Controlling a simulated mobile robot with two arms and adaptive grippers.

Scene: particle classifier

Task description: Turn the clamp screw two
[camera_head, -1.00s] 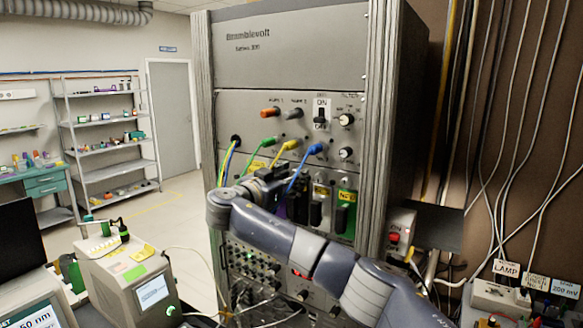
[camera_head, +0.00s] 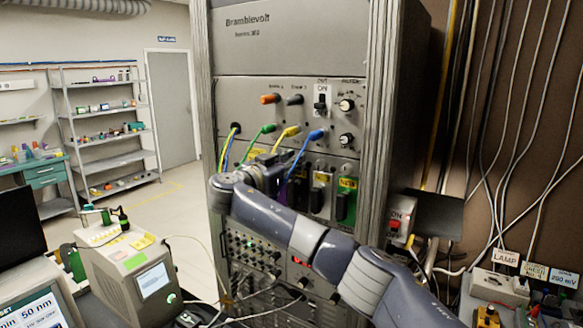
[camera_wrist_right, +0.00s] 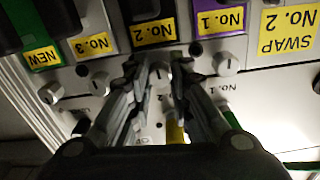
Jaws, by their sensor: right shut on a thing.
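Clamp screw two is a small pale knob (camera_wrist_right: 160,72) below the yellow "No. 2" label (camera_wrist_right: 168,32), which appears upside down in the right wrist view. My right gripper (camera_wrist_right: 158,78) has one finger on each side of this knob and is shut on it. In the head view my right gripper (camera_head: 268,168) is at the rack panel, below the green and yellow plugs; the knob is hidden there. Similar knobs for No. 1 (camera_wrist_right: 227,63), No. 3 (camera_wrist_right: 100,83) and NEW (camera_wrist_right: 52,92) show beside it. My left gripper is not in view.
Green (camera_head: 264,130), yellow (camera_head: 287,132) and blue (camera_head: 314,136) cable plugs sit above my right gripper, and their cables hang close to it. Dark modules (camera_head: 317,200) stand just right. A bench instrument (camera_head: 130,265) is at lower left.

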